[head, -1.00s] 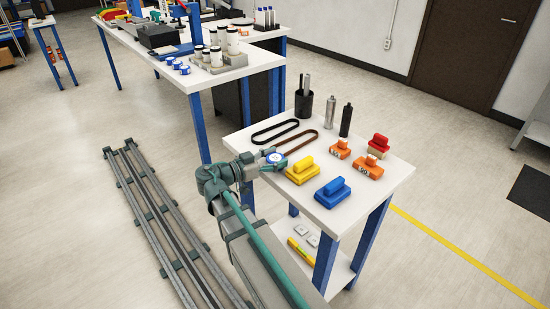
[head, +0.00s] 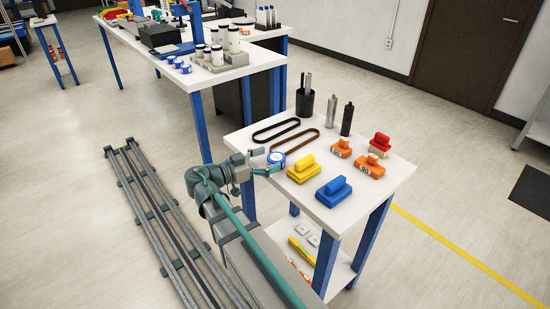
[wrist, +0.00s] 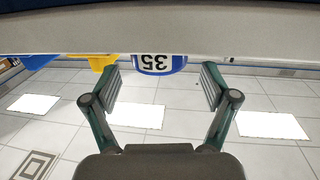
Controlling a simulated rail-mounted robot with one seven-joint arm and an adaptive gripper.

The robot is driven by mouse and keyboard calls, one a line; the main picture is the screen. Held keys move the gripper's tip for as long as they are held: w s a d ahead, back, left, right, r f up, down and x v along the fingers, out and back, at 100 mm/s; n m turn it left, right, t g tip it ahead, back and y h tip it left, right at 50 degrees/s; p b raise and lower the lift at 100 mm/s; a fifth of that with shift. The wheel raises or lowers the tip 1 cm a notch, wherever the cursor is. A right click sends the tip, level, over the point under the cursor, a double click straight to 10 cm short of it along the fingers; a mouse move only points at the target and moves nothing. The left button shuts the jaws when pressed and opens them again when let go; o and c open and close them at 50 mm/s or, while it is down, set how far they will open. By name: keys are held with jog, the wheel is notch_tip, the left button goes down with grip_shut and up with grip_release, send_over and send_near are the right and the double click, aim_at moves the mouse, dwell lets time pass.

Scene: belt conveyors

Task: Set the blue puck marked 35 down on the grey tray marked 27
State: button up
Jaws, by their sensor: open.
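The blue puck marked 35 (head: 276,158) has a white top and stands at the left edge of the small white table. In the wrist view its white label (wrist: 155,62) appears upside down, in line with the gap between my fingers. My gripper (head: 268,170) is at that table edge, close beside the puck. In the wrist view my gripper (wrist: 157,82) is open, with its two fingers wide apart and nothing held between them. I cannot make out a grey tray marked 27 in either view.
A yellow block (head: 301,171) and a blue block (head: 333,190) sit right of the puck. Belts (head: 294,141), a black cup (head: 304,104) and orange blocks (head: 370,167) share the table (head: 371,202). A larger table (head: 190,84) behind holds jars and blue pucks (head: 184,67).

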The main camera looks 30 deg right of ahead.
jog(key=a, duration=0.9)
jog(key=s+d+f+n+g+y, duration=0.15)
jog(key=s+f+n, duration=0.25)
jog(key=f, duration=0.7)
jog(key=s+d+f+n+y, duration=0.1)
jog(key=s+f+n+y, duration=0.2)
jog(key=f, duration=0.8)
jog(key=s+d+f+n+g+y, duration=0.1)
jog(key=s+f+n+y, duration=0.25)
jog(key=f, duration=0.75)
jog(key=s+a+f+n+g+y, duration=0.2)
jog(key=s+f+n+g+y, duration=0.1)
jog(key=s+f, duration=1)
jog(key=shift+s+a+f+n+y+b, duration=0.2)
jog(key=shift+s+f+n+y+b, duration=0.2)
jog(key=shift+s+n, duration=0.3)
jog(key=shift+o, duration=0.5)
jog(key=s+a+f+n+g+y, duration=0.1)
jog(key=s+a+f+y, duration=0.1)
jog(key=s, duration=0.5)
jog(key=s+a+f+n+g+y, duration=0.1)
jog(key=s+a+f+y, duration=0.2)
jog(key=s, duration=0.4)
notch_tip(320, 180, down, 3)
jog(key=shift+s+a+r+y, duration=0.1)
jog(key=shift+s+a+y, duration=0.15)
jog(key=shift+a, duration=0.65)
jog(key=shift+g, duration=0.25)
